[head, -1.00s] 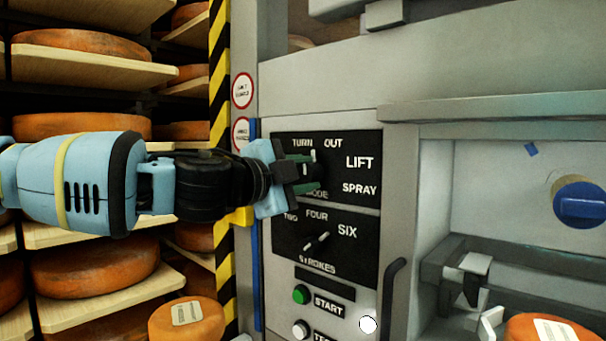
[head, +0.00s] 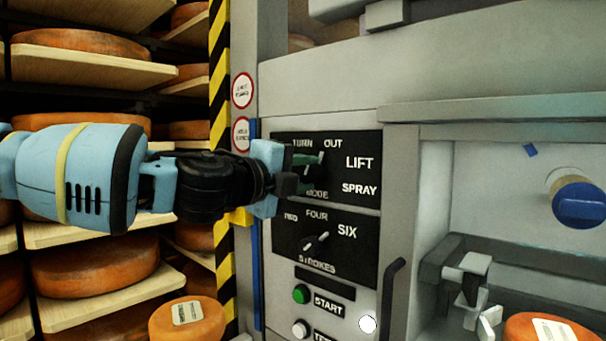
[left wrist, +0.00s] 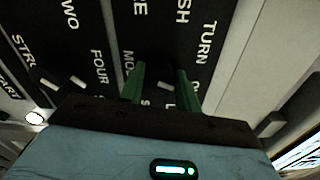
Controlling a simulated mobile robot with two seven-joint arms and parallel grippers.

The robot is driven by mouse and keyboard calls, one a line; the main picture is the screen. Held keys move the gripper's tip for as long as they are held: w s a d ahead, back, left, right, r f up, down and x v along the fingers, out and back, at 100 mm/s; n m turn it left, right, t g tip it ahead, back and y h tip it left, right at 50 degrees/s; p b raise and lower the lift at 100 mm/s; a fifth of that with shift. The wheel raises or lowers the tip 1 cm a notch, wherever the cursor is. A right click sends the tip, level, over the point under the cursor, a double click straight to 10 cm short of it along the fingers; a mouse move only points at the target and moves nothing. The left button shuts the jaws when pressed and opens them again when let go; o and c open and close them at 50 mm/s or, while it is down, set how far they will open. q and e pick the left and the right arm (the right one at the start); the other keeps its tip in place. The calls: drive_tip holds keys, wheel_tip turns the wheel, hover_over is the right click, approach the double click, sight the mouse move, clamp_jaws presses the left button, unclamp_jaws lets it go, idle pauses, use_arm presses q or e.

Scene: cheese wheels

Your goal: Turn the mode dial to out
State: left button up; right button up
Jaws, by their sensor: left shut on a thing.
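The mode dial (head: 321,157) is on the upper black panel (head: 359,206) in the head view, with TURN, OUT, LIFT and SPRAY lettered around it. Its pale pointer leans up and to the right, roughly toward OUT. My left gripper (head: 309,173) reaches in from the left and is shut on the dial. Its dark green fingers hide part of the dial and some lettering. In the left wrist view the two fingers (left wrist: 161,86) stand on either side of the dial's pale mark (left wrist: 165,86). My right gripper is not in view.
Below is the strokes dial (head: 316,242), then the green START button (head: 301,294) and a white button (head: 301,328). A dark handle (head: 391,300) stands right of the panel. Shelves with cheese wheels (head: 95,266) fill the left, behind a striped post (head: 219,100).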

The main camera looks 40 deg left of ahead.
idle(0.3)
use_arm(q)
drive_tip(key=o, duration=1)
drive_tip(key=shift+c, duration=0.2)
drive_tip(key=s, duration=0.8)
drive_tip(key=shift+a+p, duration=0.3)
drive_tip(key=shift+p, duration=0.15)
drive_tip(key=shift+w, duration=0.1)
